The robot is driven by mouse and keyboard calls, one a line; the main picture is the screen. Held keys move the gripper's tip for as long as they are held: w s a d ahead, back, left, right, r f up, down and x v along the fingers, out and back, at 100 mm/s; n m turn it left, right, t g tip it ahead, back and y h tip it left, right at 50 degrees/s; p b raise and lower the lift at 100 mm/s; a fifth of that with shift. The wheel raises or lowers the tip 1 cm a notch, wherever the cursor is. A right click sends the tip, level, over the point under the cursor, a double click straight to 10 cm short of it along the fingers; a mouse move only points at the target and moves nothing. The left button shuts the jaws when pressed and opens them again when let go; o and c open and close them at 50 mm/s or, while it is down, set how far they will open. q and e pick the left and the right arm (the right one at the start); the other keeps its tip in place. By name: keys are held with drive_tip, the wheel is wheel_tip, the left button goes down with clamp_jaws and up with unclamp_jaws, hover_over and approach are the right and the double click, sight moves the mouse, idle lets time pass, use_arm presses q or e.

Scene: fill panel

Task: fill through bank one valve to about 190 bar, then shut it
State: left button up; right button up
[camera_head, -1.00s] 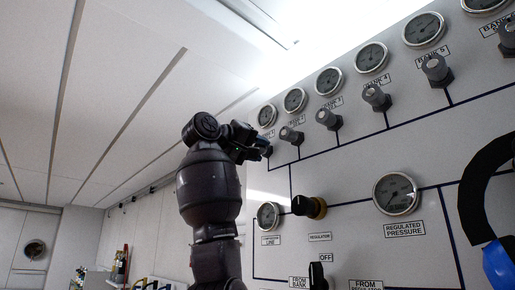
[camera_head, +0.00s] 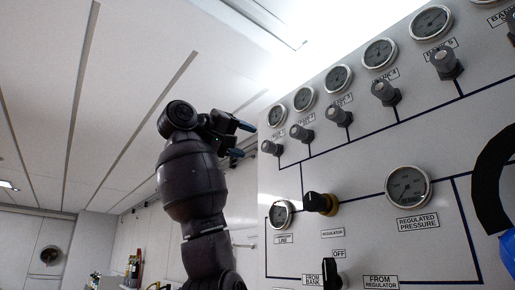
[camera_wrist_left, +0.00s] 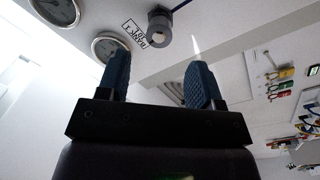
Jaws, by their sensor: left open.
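The bank one valve (camera_head: 271,148) is a small grey knob at the left end of the upper row on the panel. Its gauge (camera_head: 277,115) sits just above it; its reading is too small to tell. My left gripper (camera_head: 241,140) is open and empty, a little left of the valve and apart from it. In the left wrist view its two blue fingers (camera_wrist_left: 160,62) are spread, and the valve knob (camera_wrist_left: 160,25) shows beyond the fingertips, beside its upside-down label. The regulated pressure gauge (camera_head: 408,186) is lower right. My right gripper is not in view.
More valves and gauges run up to the right, close to bank one. Below are a black and yellow regulator knob (camera_head: 320,203), a compressor line gauge (camera_head: 280,214) and a black selector handle (camera_head: 331,272). A black curved thing (camera_head: 490,185) crosses the right edge. Free space lies left.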

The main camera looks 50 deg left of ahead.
use_arm(q)
drive_tip(key=shift+s+a, duration=0.15)
drive_tip(key=shift+s, duration=1.1)
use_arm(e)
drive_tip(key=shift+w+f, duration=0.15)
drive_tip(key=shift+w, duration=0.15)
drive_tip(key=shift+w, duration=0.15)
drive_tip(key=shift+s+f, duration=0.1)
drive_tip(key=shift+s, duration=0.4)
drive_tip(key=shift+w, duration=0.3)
